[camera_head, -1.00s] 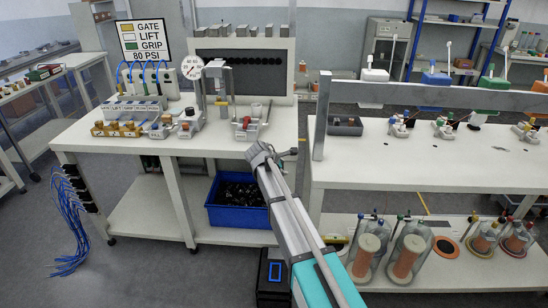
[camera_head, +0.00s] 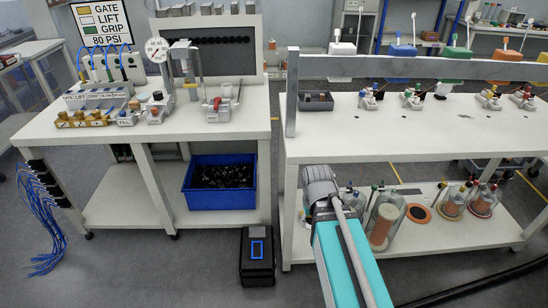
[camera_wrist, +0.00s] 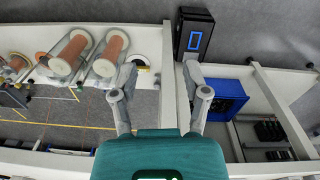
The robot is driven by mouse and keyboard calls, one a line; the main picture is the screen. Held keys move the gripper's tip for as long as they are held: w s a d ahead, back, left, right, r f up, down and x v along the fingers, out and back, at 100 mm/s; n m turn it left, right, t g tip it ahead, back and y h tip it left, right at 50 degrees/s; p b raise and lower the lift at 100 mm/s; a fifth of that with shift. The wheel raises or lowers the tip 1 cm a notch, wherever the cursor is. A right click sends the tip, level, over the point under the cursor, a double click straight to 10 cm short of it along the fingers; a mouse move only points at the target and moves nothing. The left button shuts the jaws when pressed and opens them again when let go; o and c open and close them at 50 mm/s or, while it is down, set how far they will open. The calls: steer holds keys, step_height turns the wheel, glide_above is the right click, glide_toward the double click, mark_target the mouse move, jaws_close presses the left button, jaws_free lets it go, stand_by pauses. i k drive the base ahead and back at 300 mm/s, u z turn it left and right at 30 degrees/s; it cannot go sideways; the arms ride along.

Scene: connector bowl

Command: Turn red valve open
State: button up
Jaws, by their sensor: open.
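A small grey fixture with a red part (camera_head: 217,103), which looks like the red valve, sits at the right front of the left workbench (camera_head: 235,128) in the head view. It is too small to tell how its handle is turned. My gripper shows in the wrist view (camera_wrist: 159,78) with its two grey fingers spread wide and nothing between them. In the head view my arm's end (camera_head: 320,185) is low, in front of the right table's lower shelf, well apart from the red part. The fingers are hard to make out there. The wrist view does not show the valve.
A blue bin (camera_head: 188,200) of dark parts stands on the left bench's lower shelf. A black case (camera_head: 257,270) stands on the floor between the tables. Glass jars (camera_head: 385,222) stand on the right lower shelf.

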mark_target(217, 100)
steer(key=z, duration=0.05)
steer(key=k, duration=0.65)
steer(key=u, duration=0.65)
steer(key=i, duration=1.4)
steer(key=z, duration=0.6)
steer(key=i, duration=0.5)
steer(key=z, duration=0.05)
